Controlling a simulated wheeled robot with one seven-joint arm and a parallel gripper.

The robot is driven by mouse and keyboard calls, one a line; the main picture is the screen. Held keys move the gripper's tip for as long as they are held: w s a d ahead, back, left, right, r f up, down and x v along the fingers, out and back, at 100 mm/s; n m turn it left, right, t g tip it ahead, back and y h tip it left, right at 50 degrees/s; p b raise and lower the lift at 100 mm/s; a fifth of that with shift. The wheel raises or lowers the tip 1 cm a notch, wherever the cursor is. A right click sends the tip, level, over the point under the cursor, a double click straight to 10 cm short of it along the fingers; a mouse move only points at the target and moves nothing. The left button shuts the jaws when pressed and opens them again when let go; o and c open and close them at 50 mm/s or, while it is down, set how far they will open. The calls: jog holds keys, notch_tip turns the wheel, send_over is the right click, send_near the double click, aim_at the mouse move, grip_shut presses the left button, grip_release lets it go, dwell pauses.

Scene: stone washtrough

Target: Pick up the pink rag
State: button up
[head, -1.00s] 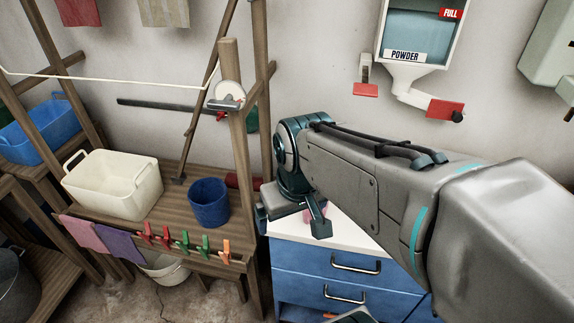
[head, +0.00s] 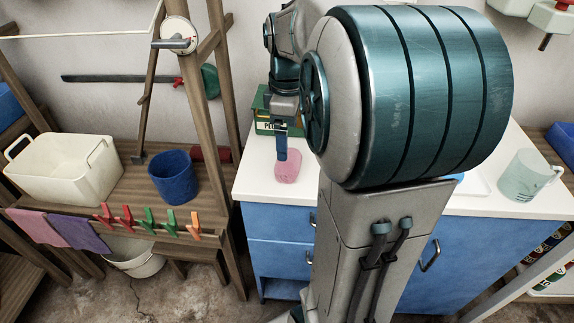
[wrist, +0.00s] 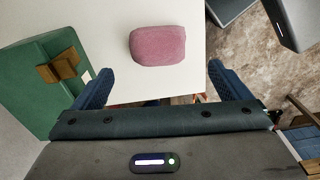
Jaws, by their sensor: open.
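The pink rag (head: 288,166) is a small, rounded, folded-looking pad on the white counter top (head: 258,185), near its left end. In the wrist view the rag (wrist: 158,45) lies ahead of my gripper (wrist: 160,68), roughly centred between the two blue fingers, which are wide apart with nothing between them. In the head view my gripper (head: 281,150) points down over the counter at the rag, overlapping its upper edge. I cannot tell whether a finger touches it. Part of my arm hides the counter's middle.
A green box (head: 264,125) stands close behind my gripper; it is at the left in the wrist view (wrist: 45,85). A clear jug (head: 528,175) stands at the counter's right. A wooden rack on the left holds a blue bucket (head: 173,178), a cream tub (head: 62,168) and a hanging pink cloth (head: 38,226).

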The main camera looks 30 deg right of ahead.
aim_at(289, 155)
notch_tip(289, 155, down, 9)
jog(key=shift+s+d+f+b, duration=0.1)
jog(key=shift+d+f+b, duration=0.05)
jog(key=shift+b, duration=0.55)
jog(key=shift+c, duration=0.3)
jog(key=c, duration=1.1)
